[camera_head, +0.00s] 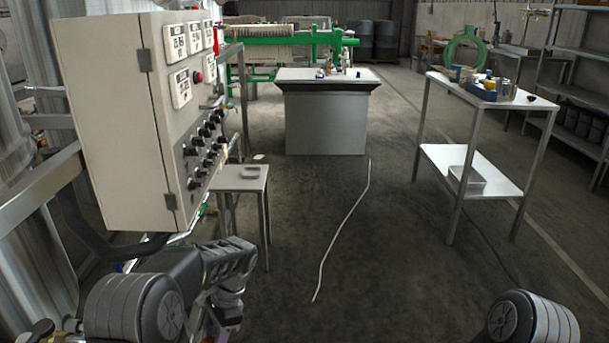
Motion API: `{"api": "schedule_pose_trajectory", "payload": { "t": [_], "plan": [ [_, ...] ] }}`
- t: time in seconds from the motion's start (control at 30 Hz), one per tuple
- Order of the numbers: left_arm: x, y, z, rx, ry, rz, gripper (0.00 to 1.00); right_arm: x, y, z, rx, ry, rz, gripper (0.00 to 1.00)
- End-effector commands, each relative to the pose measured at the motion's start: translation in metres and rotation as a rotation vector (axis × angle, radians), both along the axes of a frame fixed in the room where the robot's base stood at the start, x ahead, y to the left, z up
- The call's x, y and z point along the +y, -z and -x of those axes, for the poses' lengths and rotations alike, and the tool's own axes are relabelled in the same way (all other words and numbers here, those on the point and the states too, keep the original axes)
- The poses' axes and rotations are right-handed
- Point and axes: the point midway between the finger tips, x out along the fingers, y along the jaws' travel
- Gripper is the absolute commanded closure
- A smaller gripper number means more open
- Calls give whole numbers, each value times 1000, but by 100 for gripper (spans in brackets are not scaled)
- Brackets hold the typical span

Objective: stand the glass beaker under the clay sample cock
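I cannot make out the glass beaker or the clay sample cock for certain in the head view. My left gripper (222,318) hangs at the bottom of the view, left of the middle, below its dark wrist. Its fingertips are too dark and cut off to show whether they are open or what is between them. A small purple and orange patch shows beside it, too unclear to name. My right arm shows only as a rounded link at the bottom right; its gripper is out of view.
A control cabinet (110,120) with knobs stands close on the left. Beside it is a small steel stand (240,184) with a shallow dish (250,172). A bench (325,124) stands ahead, a two-level table (440,160) right. A pale hose (343,225) crosses the clear middle floor.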

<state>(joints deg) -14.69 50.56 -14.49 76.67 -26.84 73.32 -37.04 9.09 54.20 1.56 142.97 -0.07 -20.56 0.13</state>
Motion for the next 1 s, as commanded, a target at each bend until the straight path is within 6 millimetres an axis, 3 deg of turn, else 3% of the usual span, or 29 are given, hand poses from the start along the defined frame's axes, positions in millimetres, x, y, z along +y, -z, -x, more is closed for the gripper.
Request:
{"api": "schedule_pose_trajectory", "payload": {
  "t": [0.3,0.43,0.53,0.83,1.0],
  "plan": [
    [-4,-77,63,-6,-60,3,100,0,0,0,0,0,0,64],
    [-15,-107,75,-8,-50,3,100,0,0,0,0,0,0,64],
    [-32,-127,71,-6,-12,2,100,0,0,0,0,0,0,64],
    [-28,-170,72,3,-19,-3,100,0,-60,0,0,-1,0,64],
    [-27,-205,72,4,-20,-6,100,0,-107,0,-1,-1,-1,64]
  ]
}}
